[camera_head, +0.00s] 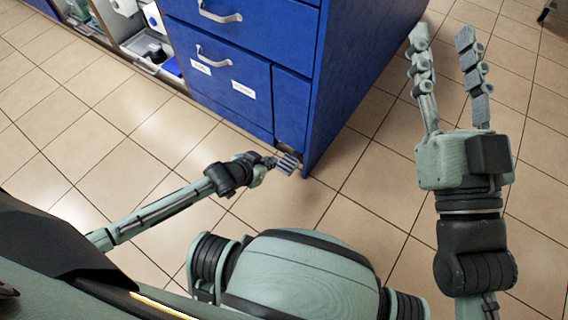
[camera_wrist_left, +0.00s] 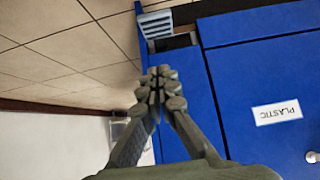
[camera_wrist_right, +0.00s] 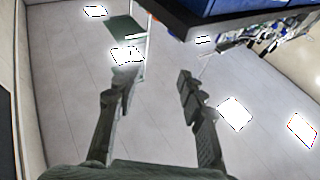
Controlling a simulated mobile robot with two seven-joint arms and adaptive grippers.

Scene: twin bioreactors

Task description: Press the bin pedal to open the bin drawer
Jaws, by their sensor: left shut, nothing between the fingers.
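The bin pedal (camera_head: 288,163) is a small grey ribbed plate at the foot of the blue cabinet, by its near corner. It also shows in the left wrist view (camera_wrist_left: 155,24), beyond the fingertips. The bin drawer (camera_head: 218,98) is a blue front with two white labels and a metal handle, and it looks closed. My left gripper (camera_head: 270,162) is shut and empty, its tips close beside the pedal in the head view; contact cannot be told. My right gripper (camera_head: 443,38) is open and empty, right of the cabinet.
The blue cabinet's side panel (camera_head: 350,70) rises just past the pedal. Open compartments with bottles (camera_head: 150,45) stand at the upper left.

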